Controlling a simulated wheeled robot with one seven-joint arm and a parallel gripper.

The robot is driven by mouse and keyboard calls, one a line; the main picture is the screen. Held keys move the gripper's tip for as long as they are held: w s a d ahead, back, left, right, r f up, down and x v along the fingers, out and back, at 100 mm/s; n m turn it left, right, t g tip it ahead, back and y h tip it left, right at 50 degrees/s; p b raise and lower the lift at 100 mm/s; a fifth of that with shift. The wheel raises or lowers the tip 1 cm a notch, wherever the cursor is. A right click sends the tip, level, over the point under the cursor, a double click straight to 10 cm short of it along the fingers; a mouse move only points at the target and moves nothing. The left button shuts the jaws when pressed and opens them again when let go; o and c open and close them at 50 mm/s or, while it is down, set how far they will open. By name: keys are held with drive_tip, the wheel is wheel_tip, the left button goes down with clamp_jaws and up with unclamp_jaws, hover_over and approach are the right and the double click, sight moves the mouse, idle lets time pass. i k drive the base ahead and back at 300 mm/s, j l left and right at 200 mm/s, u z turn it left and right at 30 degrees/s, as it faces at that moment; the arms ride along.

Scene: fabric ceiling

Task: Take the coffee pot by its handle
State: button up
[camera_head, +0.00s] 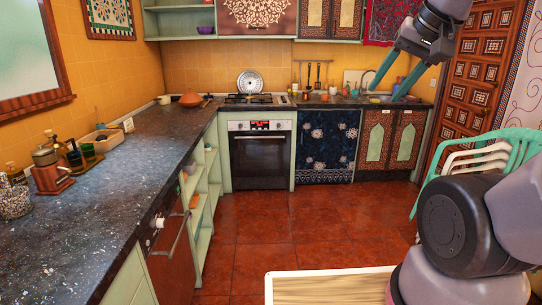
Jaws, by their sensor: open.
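My gripper (384,94) hangs at the upper right, its two teal fingers spread apart and pointing down to the left, with nothing between them. On the left counter (130,160) stands a small group of coffee things. One is a metal-topped piece on a reddish-brown wooden base (50,178); a small dark vessel (74,157) stands just beside it. I cannot tell for sure which is the coffee pot, and its handle is not clear at this size. My gripper is far from this group, across the picture.
A tray with small items (101,138) and glass jars (15,198) share the left counter. A stove (258,152) stands at the back. Green and white chairs (478,150) stand at right. A wood-topped surface (330,288) is in front. The red tiled floor between is clear.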

sight(306, 94)
drive_tip(key=i, duration=2.15)
drive_tip(key=i+z, duration=0.1)
drive_tip(key=i, duration=0.6)
drive_tip(key=i+j+z, duration=0.15)
drive_tip(key=i, duration=0.55)
drive_tip(key=i+j+z, duration=0.1)
drive_tip(key=i, duration=0.6)
drive_tip(key=i+z, duration=0.2)
drive_tip(key=i, duration=0.55)
drive_tip(key=i+j+z, duration=0.2)
drive_tip(key=i, duration=0.6)
